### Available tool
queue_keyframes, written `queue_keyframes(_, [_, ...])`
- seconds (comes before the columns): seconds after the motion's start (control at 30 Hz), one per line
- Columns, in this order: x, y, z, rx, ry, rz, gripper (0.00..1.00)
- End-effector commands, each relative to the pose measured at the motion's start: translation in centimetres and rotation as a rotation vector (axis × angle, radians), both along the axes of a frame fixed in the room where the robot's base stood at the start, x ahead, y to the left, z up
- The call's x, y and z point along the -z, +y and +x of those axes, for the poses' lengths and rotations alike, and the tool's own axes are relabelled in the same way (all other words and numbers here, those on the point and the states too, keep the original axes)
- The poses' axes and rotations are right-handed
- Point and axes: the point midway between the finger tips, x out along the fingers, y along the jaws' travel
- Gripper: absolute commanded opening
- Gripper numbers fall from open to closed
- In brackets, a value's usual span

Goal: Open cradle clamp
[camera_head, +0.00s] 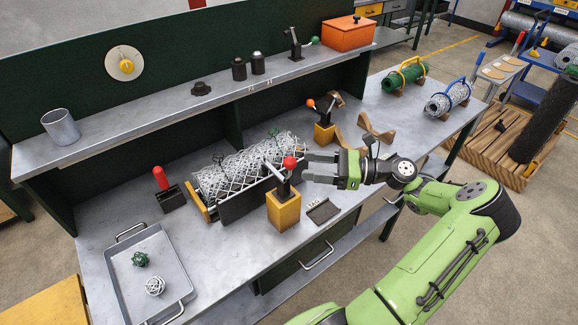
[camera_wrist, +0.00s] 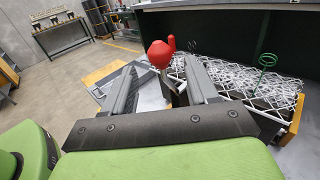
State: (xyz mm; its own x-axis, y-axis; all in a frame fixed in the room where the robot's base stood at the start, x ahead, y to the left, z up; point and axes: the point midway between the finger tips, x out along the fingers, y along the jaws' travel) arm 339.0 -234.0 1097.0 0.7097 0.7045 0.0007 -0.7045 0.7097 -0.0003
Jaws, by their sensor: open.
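A clamp with a red ball knob (camera_head: 290,163) stands on a yellow block (camera_head: 284,210) at the front of the cradle (camera_head: 240,205). The cradle holds a roll of white wire mesh (camera_head: 237,172). My gripper (camera_head: 306,167) is open and empty, just right of the red knob, with its fingers pointing left toward it. In the wrist view the red knob (camera_wrist: 160,53) shows between the two fingertips, seemingly just beyond them. I cannot tell whether they touch. The mesh (camera_wrist: 240,85) lies behind and to the right there. The clamp's lower linkage is partly hidden by the fingers.
A second clamp with an orange knob (camera_head: 311,103) stands on a yellow block behind my gripper. A red-handled tool (camera_head: 161,178) stands left of the cradle. A tray (camera_head: 118,272) with two wire balls lies front left. A shelf (camera_head: 200,102) overhangs the back.

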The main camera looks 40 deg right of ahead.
Motion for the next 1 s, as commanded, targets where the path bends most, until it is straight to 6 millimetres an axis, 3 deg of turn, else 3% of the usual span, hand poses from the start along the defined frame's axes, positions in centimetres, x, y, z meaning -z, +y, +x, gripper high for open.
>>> queue_keyframes(0.1, [0.2, 2.1, 2.0, -0.005, 0.002, -0.001, 0.58])
queue_keyframes(0.27, [0.1, 3.9, 3.9, -0.004, 0.001, 0.000, 0.58])
queue_keyframes(0.6, [0.0, 4.4, 4.4, 0.000, 0.001, -0.001, 0.58])
queue_keyframes(1.0, [0.0, 4.4, 4.4, -0.001, 0.001, -0.001, 0.00])
